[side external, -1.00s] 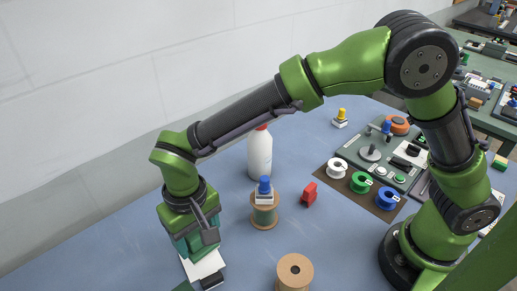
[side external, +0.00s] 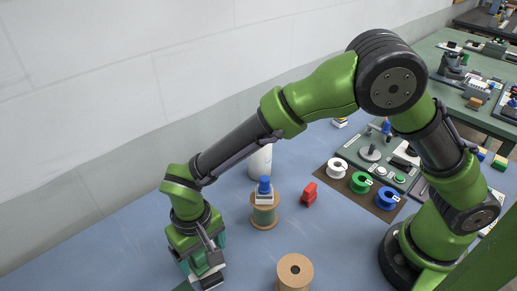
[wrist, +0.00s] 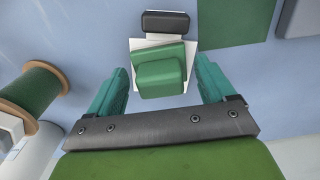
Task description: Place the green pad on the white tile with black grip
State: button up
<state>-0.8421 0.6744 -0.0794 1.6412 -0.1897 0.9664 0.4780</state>
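The green pad (wrist: 160,75), with a raised green block on top, lies on the white tile (wrist: 141,45), turned slightly relative to it. The tile's black grip (wrist: 166,23) sticks out at its far edge in the wrist view. My gripper (wrist: 161,66) is open, its teal fingers on either side of the pad with a gap at each side. In the side view my gripper (side external: 203,265) is low over the table and hides the pad and most of the tile. The black grip (side external: 212,282) shows beside it.
A wooden spool (side external: 264,218) bearing a blue-knobbed white piece stands to the right, with a white bottle (side external: 260,163) behind. Another spool (side external: 294,272) stands at the front. A red piece (side external: 309,194) and reels lie farther right. Flat green sheet (wrist: 236,20) lies near the tile.

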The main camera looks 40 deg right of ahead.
aim_at(201, 250)
jog(key=shift+o, duration=0.5)
notch_tip(201, 250, up, 12)
jog(key=d+r+m+t+y, duration=0.2)
jog(key=d+r, duration=0.7)
jog(key=d, duration=0.6)
jog(key=s+d+m+t, duration=0.1)
jog(key=s+d+t, duration=0.1)
jog(key=s+d, duration=0.2)
jog(key=s+d+r+m+t, duration=0.1)
jog(key=s+d+t, duration=0.2)
jog(key=d, duration=0.7)
jog(key=shift+s+d, duration=0.2)
jog(key=shift+s, duration=0.9)
